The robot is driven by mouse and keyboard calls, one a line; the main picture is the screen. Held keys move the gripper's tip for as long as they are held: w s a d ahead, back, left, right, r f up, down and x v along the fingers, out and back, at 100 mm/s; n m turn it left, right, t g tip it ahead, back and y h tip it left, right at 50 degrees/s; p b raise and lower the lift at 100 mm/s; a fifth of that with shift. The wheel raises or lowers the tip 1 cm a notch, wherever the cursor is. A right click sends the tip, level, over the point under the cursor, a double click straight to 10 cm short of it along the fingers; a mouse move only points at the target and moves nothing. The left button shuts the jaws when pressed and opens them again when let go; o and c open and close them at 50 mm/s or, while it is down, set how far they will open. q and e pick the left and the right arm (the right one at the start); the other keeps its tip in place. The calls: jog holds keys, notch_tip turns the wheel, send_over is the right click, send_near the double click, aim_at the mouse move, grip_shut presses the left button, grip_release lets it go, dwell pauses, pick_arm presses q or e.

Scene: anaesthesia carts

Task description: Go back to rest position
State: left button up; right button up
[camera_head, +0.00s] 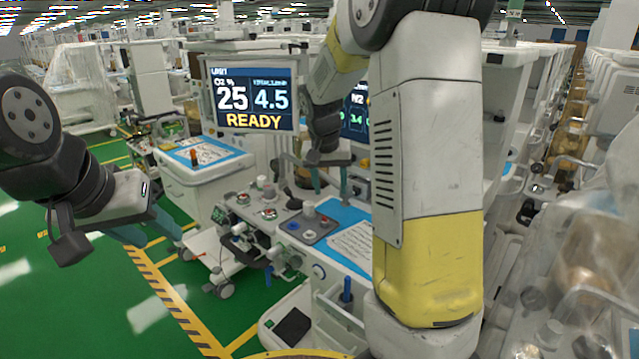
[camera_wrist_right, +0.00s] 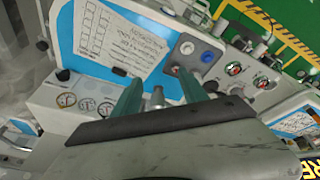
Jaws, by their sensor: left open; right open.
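My right gripper (camera_head: 330,186) is in the middle of the head view, over the cart's work surface. Its two teal fingers point down and stand apart. In the right wrist view the fingers (camera_wrist_right: 162,92) are also spread, with a small grey cylinder (camera_wrist_right: 157,98) showing between them; I cannot tell its distance from them. My left gripper (camera_head: 150,232) is at the left of the head view, over the green floor and in front of the smaller cart. It is open, with nothing seen in it. My right arm hides part of the main cart.
The main cart has a blue mat (camera_head: 343,215) with a printed sheet (camera_head: 352,243), a grey tray (camera_head: 308,222) with knobs, and a READY screen (camera_head: 252,97). A smaller white cart (camera_head: 187,185) stands left. More equipment crowds the right. Green floor (camera_head: 90,300) is clear at lower left.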

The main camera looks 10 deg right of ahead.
dwell(0.3)
jog(key=s+a+r+n+t+y, duration=0.1)
jog(key=s+a+r, duration=0.1)
jog(key=s, duration=0.6)
jog(key=s+a+r+n+t+y, duration=0.1)
jog(key=s+r, duration=0.3)
jog(key=s, duration=0.5)
jog(key=s+a+r+n+t+y, duration=0.1)
jog(key=s+a+r+n+y, duration=0.1)
jog(key=s, duration=0.6)
jog(key=shift+s+a+r, duration=0.35)
jog(key=shift+a+r, duration=0.05)
jog(key=shift+r, duration=0.4)
